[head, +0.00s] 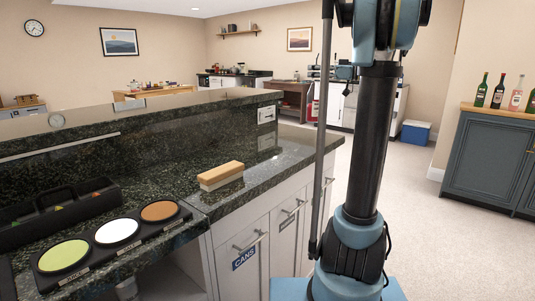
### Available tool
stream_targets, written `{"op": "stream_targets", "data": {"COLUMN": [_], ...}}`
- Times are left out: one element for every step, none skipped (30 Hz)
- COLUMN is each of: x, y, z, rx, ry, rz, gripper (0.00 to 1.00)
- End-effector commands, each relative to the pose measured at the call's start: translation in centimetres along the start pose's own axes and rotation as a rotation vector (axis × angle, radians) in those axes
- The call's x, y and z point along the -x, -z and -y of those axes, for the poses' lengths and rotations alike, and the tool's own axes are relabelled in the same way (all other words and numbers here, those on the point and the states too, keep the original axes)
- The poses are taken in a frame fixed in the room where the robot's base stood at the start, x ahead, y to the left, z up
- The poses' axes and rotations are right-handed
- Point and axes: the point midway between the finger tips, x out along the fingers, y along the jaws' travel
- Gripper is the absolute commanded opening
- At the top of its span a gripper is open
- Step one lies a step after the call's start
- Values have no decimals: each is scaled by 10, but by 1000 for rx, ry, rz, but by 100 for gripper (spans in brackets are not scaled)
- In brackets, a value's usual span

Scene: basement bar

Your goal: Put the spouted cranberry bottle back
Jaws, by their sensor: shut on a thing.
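My gripper is outside the head view; only my arm rises through the right half of the picture and leaves at the top edge. I cannot pick out the spouted cranberry bottle with certainty. Several bottles stand on a dark blue-grey cabinet (485,160) at the far right: a green bottle (482,92), a dark red bottle (498,93), a pinkish clear bottle (516,98) and another at the picture's edge. I cannot see a pouring spout on any of them at this size.
The dark granite bar counter (280,155) carries a wood-topped block (221,175), a black rimmer tray (150,238) with green, white and brown discs, and a black caddy (95,205). White cabinets below include a door labelled CANS (245,258). Carpet (425,240) is clear to the right.

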Motion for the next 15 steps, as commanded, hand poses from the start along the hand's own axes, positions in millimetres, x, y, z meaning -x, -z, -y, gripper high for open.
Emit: {"op": "stream_targets", "data": {"x": [-16,-25,-36,-44,-52,-62,-70,-78,-88,-95,-102,-112,-118,-124,-132], "y": [0,-1,-1,-2,-2,-3,-3,-3,-4,-4,-5,-5,-6,-6,-6], "z": [8,12,18,22,27,34,38,44,50,56,61,68,73,78,84], "rx": [0,0,0,0,0,0,0,1,1,1,1,1,1,1,1], "ry": [30,44,64,78,93,112,127,142,161,176,190,209,222,236,251], "rz": [-1,0,0,0,0,0,0,0,0,0,0,0,0,0,0], "gripper": [0,0,0,0,0,0,0,0,0,0,0,0,0,0,0]}}
